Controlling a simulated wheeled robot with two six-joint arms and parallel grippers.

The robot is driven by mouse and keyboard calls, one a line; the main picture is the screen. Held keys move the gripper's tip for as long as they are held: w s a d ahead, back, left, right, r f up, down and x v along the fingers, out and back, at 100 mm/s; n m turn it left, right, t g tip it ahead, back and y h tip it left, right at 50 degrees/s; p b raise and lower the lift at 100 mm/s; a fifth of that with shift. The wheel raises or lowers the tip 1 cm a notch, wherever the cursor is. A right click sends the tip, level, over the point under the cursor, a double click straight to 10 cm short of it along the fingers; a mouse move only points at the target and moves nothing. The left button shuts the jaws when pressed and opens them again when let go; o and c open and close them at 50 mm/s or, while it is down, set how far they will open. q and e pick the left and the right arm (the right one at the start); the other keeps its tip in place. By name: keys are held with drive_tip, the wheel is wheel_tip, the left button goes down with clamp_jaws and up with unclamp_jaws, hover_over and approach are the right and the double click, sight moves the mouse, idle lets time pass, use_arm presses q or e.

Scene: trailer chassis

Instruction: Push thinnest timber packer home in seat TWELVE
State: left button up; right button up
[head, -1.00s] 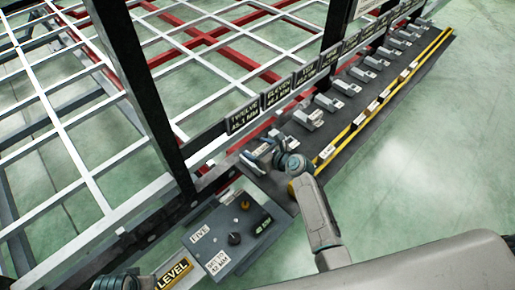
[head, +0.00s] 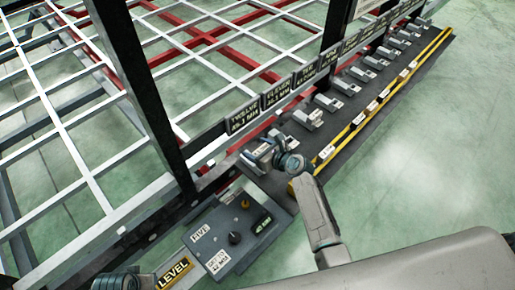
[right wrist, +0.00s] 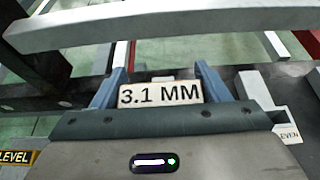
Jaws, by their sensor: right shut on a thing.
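My right gripper (head: 260,156) is at the near end of the dark rail, below the TWELVE sign (head: 243,117). In the right wrist view its two blue-grey fingers (right wrist: 160,88) are shut on the thin packer, whose white label (right wrist: 160,93) reads 3.1 MM. The gripper and label hide the packer's body and most of seat TWELVE, so I cannot tell how deep it sits. A pale bar (right wrist: 150,27) crosses above the packer in that view.
Several grey seat blocks (head: 309,119) line the dark rail to the right, beside a yellow strip (head: 400,85). A grey control box (head: 215,250) with knobs stands at the near end. A black post (head: 140,90) and white grid frame are on the left. The green floor at right is clear.

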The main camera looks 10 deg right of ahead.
use_arm(q)
drive_tip(key=shift+r, duration=0.2)
use_arm(e)
drive_tip(key=shift+r, duration=0.1)
drive_tip(key=shift+p, duration=0.35)
use_arm(q)
drive_tip(key=shift+r, duration=0.2)
drive_tip(key=shift+f+b, duration=1.85)
drive_tip(key=shift+f, duration=0.05)
use_arm(e)
drive_tip(key=shift+f, duration=2.85)
drive_tip(key=o, duration=1)
drive_tip(key=shift+o, duration=0.2)
use_arm(q)
drive_tip(key=shift+r, duration=0.15)
wheel_tip(320, 180, up, 5)
wheel_tip(320, 180, down, 7)
drive_tip(key=p, duration=0.2)
drive_tip(key=shift+a, duration=0.15)
use_arm(e)
drive_tip(key=v, duration=1)
drive_tip(key=shift+s+d+r, duration=0.15)
drive_tip(key=shift+s+d, duration=0.05)
drive_tip(key=shift+s, duration=0.1)
